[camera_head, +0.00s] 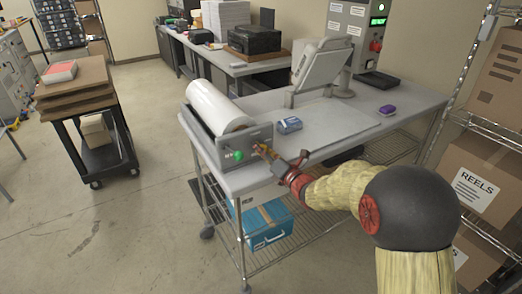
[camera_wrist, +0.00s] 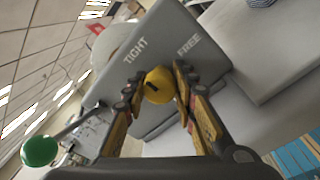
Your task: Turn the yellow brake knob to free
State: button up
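The yellow brake knob (camera_wrist: 158,85) sits on the grey end panel (camera_wrist: 150,45) of the roll holder, below and between the words TIGHT and FREE. A dark mark shows on the knob's face. My gripper (camera_wrist: 155,88) has one finger on each side of the knob. In the wrist view the fingers look spread around it, with the right finger very near its edge; I cannot tell whether they touch it. In the head view my gripper (camera_head: 262,150) is at the panel (camera_head: 245,148) and mostly covers the knob.
A green ball-ended lever (camera_wrist: 40,151) sticks out beside the panel; it also shows in the head view (camera_head: 238,155). A white roll (camera_head: 214,105) lies behind the panel on the grey table (camera_head: 340,125). A blue item (camera_head: 289,125) lies right of it. A shelf rack stands at right.

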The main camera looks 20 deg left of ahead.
jog(key=c, duration=0.5)
jog(key=shift+f, duration=0.1)
jog(key=shift+c, duration=0.2)
jog(key=m+b, duration=0.3)
jog(key=shift+f, duration=0.1)
jog(key=m+b, duration=0.2)
jog(key=m, duration=0.3)
jog(key=shift+m+t+b, duration=0.3)
jog(key=shift+b, duration=0.1)
jog(key=m, duration=0.5)
jog(key=shift+m+b, duration=0.3)
jog(key=shift+m+t, duration=0.4)
jog(key=shift+m, duration=1.8)
jog(key=o, duration=1.2)
jog(key=shift+c, duration=0.2)
